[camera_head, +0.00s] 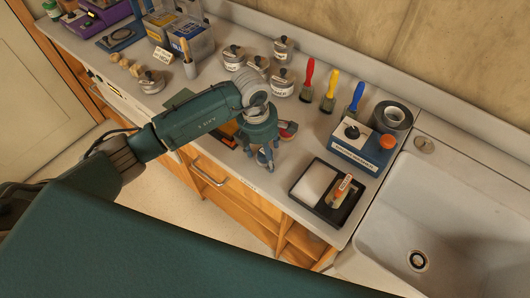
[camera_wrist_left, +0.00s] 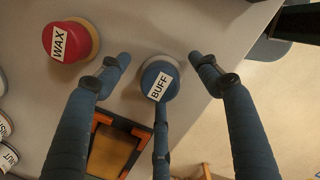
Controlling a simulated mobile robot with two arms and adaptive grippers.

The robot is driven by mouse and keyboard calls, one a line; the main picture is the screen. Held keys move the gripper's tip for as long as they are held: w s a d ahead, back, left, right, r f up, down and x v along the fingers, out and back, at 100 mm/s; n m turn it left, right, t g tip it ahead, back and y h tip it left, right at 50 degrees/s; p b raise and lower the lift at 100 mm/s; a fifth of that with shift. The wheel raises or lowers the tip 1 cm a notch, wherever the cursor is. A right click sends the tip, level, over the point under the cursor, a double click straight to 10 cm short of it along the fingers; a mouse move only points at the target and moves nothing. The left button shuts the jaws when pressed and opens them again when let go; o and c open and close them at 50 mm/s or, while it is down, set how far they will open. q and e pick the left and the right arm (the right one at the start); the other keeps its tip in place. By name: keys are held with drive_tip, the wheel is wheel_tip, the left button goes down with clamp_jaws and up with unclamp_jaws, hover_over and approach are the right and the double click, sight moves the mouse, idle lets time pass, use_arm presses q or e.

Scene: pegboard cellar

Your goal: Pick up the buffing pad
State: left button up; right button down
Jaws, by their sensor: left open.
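The buffing pad (camera_wrist_left: 158,79) is a round blue pad with a white BUFF label, standing near the counter's front edge in the left wrist view. My left gripper (camera_wrist_left: 159,66) is open, with two fingers spread on either side of the pad and the third reaching its lower edge. I cannot tell whether that finger touches it. In the head view my left gripper (camera_head: 262,157) points down over the counter edge and mostly hides the pad. My right gripper is not in view.
A red WAX pad (camera_wrist_left: 70,40) stands close beside the buffing pad. An orange and black framed item (camera_wrist_left: 116,146) lies nearby. On the counter are several labelled pads, brushes (camera_head: 330,90), a black tray (camera_head: 327,193), a blue box (camera_head: 353,146) and a sink (camera_head: 440,215).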

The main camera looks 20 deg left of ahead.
use_arm(q)
drive_tip(key=c, duration=1.3)
drive_tip(key=shift+o, duration=0.2)
drive_tip(key=shift+w+r, duration=0.1)
drive_tip(key=shift+r, duration=0.45)
wheel_tip(320, 180, up, 19)
drive_tip(key=b, duration=0.5)
